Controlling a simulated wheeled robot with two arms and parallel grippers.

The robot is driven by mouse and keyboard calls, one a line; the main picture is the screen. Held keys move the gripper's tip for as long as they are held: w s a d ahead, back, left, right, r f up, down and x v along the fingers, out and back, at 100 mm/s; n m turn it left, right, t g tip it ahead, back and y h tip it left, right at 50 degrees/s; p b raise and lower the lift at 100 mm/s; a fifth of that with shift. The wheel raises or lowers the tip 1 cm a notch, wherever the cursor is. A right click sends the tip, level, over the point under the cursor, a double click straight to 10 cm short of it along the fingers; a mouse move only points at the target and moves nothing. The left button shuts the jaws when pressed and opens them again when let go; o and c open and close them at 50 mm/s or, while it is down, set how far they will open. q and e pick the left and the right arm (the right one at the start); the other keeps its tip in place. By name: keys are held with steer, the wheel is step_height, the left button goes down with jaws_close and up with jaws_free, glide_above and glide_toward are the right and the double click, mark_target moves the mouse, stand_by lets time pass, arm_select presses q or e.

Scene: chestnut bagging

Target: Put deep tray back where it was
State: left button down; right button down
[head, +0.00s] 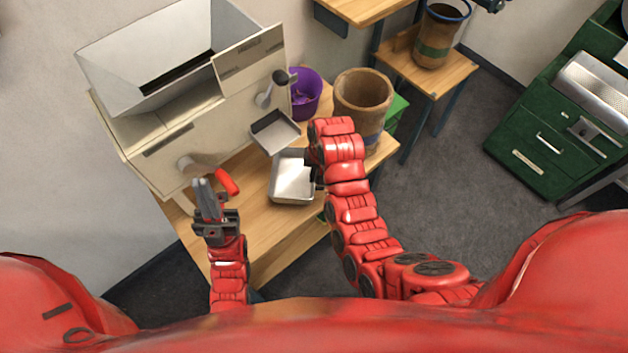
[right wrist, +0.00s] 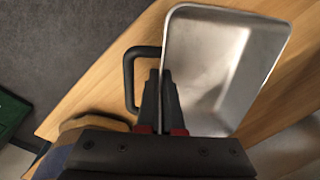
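The deep tray (head: 293,180) is a silver metal pan over the wooden table, below a shallower metal tray (head: 274,132) at the machine. My right gripper (head: 317,172) is at its right side, partly hidden by my arm. In the right wrist view my right gripper (right wrist: 160,98) has its fingers close together on the wall of the deep tray (right wrist: 215,65), beside its black handle (right wrist: 129,75). I cannot tell whether the tray touches the table. My left gripper (head: 205,188) is empty, its fingers together, just below the machine's red lever (head: 227,182).
The cream machine (head: 200,120) with a hopper stands at the back left of the table (head: 260,225). A green cabinet (head: 545,150) stands on the right, with open floor between.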

steer(key=shift+w+a, duration=0.15)
steer(key=shift+w, duration=0.1)
step_height(320, 180, down, 3)
steer(key=shift+r+p, duration=0.2)
steer(key=shift+p, duration=0.9)
steer(key=shift+f, duration=0.45)
steer(key=c, duration=1.1)
jaws_free()
steer(key=shift+r, duration=0.1)
steer(key=shift+r+b, duration=0.4)
steer(key=shift+r, duration=0.2)
steer(key=r, duration=0.1)
steer(key=r+b, duration=0.1)
steer(key=r, duration=0.2)
steer(key=shift+d+r+b, duration=0.25)
steer(key=shift+d+b, duration=0.05)
steer(key=shift+b, duration=0.05)
steer(key=r+p, duration=0.6)
steer(key=shift+s+d, duration=0.15)
steer(key=shift+d, duration=0.2)
